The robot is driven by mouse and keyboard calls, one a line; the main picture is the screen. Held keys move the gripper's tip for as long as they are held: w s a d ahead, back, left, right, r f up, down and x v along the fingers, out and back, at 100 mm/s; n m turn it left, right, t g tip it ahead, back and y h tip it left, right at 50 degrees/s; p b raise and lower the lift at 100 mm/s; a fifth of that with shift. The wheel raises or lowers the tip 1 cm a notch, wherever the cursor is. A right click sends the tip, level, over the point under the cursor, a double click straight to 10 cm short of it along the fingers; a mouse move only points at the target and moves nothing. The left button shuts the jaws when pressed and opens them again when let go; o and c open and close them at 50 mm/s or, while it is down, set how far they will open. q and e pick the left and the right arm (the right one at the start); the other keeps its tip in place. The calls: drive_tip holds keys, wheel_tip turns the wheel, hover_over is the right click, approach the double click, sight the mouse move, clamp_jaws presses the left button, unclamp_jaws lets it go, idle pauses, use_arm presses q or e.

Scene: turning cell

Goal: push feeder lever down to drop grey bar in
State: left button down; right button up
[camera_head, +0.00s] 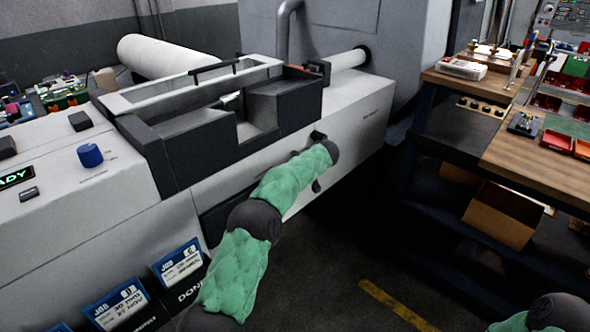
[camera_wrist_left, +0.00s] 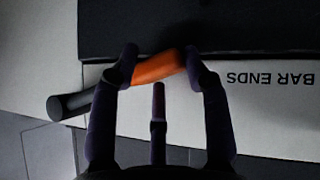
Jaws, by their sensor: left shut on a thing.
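The bar feeder (camera_head: 350,110) is a long pale machine with a dark open trough (camera_head: 190,150) on top. My left arm, in a green sleeve, reaches to its front face. My left gripper is mostly hidden behind the wrist there. In the left wrist view my left gripper (camera_wrist_left: 161,62) is shut on an orange grip that looks like the feeder lever (camera_wrist_left: 155,67). A dark round-ended cylinder (camera_wrist_left: 68,105) sticks out to its left, seemingly in line with it. I cannot clearly make out a grey bar. My right gripper is out of view; only part of that arm shows at bottom right.
A panel marked BAR ENDS (camera_wrist_left: 270,78) lies close behind the fingers. Blue job cards (camera_head: 178,262) stand at lower left. A wooden-topped bench (camera_head: 540,160) with red bins and a cardboard box (camera_head: 502,215) on its shelf stands at right. Floor between is clear.

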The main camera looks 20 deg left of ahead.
use_arm(q)
drive_tip(key=shift+w+d+r, duration=0.15)
drive_tip(key=shift+w, duration=0.05)
drive_tip(key=c, duration=1)
unclamp_jaws()
drive_tip(key=o, duration=0.5)
drive_tip(key=shift+w, duration=0.15)
drive_tip(key=shift+o, duration=0.3)
drive_tip(key=shift+w+f, duration=0.1)
drive_tip(key=shift+f, duration=0.2)
drive_tip(key=v, duration=1.2)
drive_tip(key=shift+r, duration=0.1)
